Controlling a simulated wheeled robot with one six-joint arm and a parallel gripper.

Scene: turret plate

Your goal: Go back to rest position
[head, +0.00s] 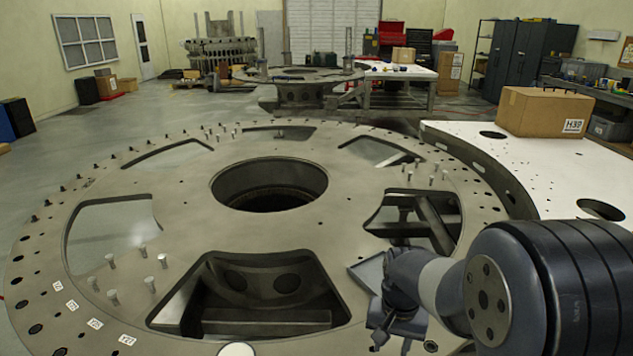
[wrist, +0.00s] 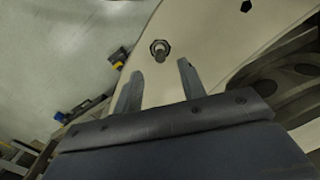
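My gripper (wrist: 160,68) shows in the wrist view with its two fingers apart and nothing between them. A bolt with a hex head or nut (wrist: 159,48) stands on the pale plate surface just past the fingertips; I cannot tell how far off it is. In the head view my arm reaches in from the lower right, over the near right part of the large round turret plate (head: 270,225). My gripper there is small, angled down and partly hidden by my arm. A grey flat piece shows beside my wrist.
The plate has a central hole (head: 270,185), several wide cut-outs and upright bolts (head: 144,250). A white table (head: 530,165) bearing a cardboard box (head: 543,112) stands at the right. Open floor (head: 45,165) lies at the left.

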